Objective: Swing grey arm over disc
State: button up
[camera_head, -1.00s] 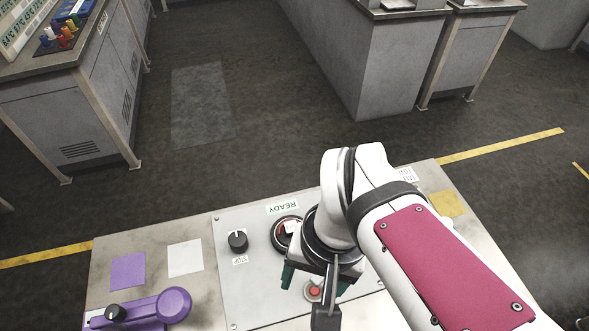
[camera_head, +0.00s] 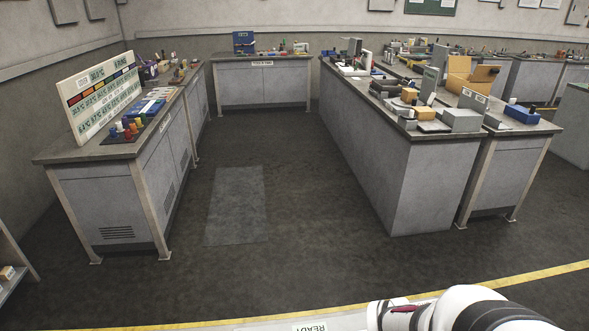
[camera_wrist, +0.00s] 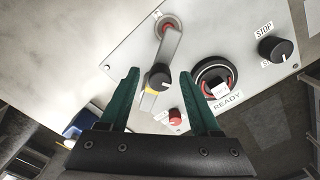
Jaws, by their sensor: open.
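The grey arm (camera_wrist: 173,50) lies on the light panel in the wrist view. One end is at a small red round mount, and a black knob (camera_wrist: 159,77) stands on it. My gripper (camera_wrist: 163,75) is open, with one green finger on each side of the arm and knob. I cannot tell whether either finger touches them. A dark ring with red inside, perhaps the disc (camera_wrist: 215,80), sits to the right by the READY label, apart from the arm. In the head view the panel is almost wholly below the frame, and my gripper is not seen.
A red button (camera_wrist: 175,117) is between the fingers, nearer my palm. A black STOP knob (camera_wrist: 275,48) is at the right of the panel. In the head view, benches (camera_head: 115,195) stand beyond open floor (camera_head: 290,230).

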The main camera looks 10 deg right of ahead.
jog(key=shift+f, duration=0.35)
grip_shut()
dwell(1.2)
